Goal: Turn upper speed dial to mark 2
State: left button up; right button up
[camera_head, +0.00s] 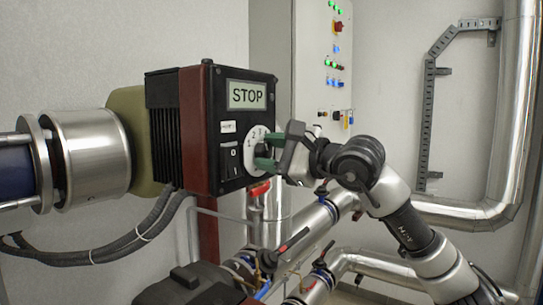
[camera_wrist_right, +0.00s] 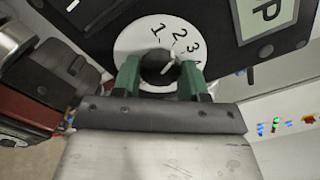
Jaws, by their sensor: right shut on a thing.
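The speed dial is a white disc (camera_head: 251,146) with numbers on the black front of the pump drive box (camera_head: 195,125). In the right wrist view the disc (camera_wrist_right: 130,42) shows the numbers 1, 2 and 3 and a dark round knob (camera_wrist_right: 158,66) with a light pointer line. My right gripper (camera_head: 267,150) is at the dial, its green fingers shut on the knob from both sides. The wrist view also shows these fingers (camera_wrist_right: 160,78). The pointer appears directed between 2 and 3, but its exact mark is hard to tell. My left gripper is not in view.
A display reading STOP (camera_head: 246,95) sits above the dial, and a 0/I switch (camera_head: 231,161) is left of it. Pipes with valves (camera_head: 320,215) run below right. A control cabinet (camera_head: 325,75) with lit lamps stands behind.

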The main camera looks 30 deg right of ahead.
jog(key=shift+n, duration=0.5)
jog(key=o, duration=0.9)
jog(key=shift+o, duration=0.2)
jog(key=shift+s, duration=0.1)
jog(key=shift+s+d+f+b, duration=0.1)
jog(key=shift+s+d+b, duration=0.05)
jog(key=shift+s+b, duration=0.15)
jog(key=b+v, duration=0.4)
jog(key=v, duration=0.6)
jog(key=shift+b, duration=0.3)
